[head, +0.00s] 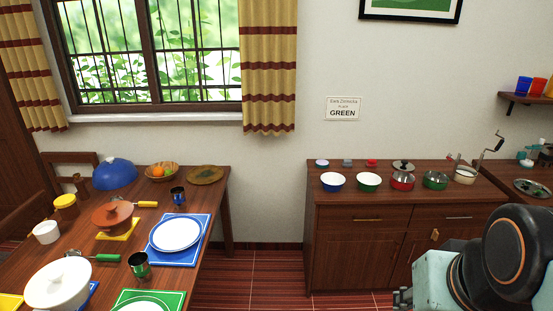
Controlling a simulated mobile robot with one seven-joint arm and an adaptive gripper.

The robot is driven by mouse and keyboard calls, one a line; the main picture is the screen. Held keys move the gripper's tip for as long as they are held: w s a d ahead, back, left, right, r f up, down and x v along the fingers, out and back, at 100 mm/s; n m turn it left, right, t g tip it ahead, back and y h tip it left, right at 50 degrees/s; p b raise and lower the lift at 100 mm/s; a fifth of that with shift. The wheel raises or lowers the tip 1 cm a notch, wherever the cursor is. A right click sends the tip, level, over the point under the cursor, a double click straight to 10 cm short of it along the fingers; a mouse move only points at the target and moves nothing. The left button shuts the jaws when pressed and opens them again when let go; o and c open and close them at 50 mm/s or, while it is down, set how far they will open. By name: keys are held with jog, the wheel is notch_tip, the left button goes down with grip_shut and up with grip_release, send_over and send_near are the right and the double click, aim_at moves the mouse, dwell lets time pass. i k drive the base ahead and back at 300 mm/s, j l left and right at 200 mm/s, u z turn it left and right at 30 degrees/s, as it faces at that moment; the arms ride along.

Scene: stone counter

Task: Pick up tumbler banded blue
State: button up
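The blue-banded tumbler (178,197) stands upright on the wooden table at the left, just behind the blue-rimmed plate. It is a small, dark metallic cup. A similar tumbler with a green band (139,265) stands nearer on the same table. My arm is at the lower right, in front of the wooden cabinet and far from the blue-banded tumbler. Only a small dark part of my gripper (403,298) shows at the bottom edge. Its fingers are too cut off to tell whether they are open or shut.
The cabinet (360,240) bears several bowls and pots. Striped floor lies between.

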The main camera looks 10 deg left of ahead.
aim_at(179, 198)
jog(key=i+u, duration=0.25)
jog(key=i, duration=0.3)
jog(key=i+l+u, duration=0.1)
jog(key=i+u, duration=0.2)
jog(key=i, duration=0.2)
jog(key=i+u, duration=0.4)
jog(key=i+l+u, duration=0.35)
jog(key=i+j, duration=0.1)
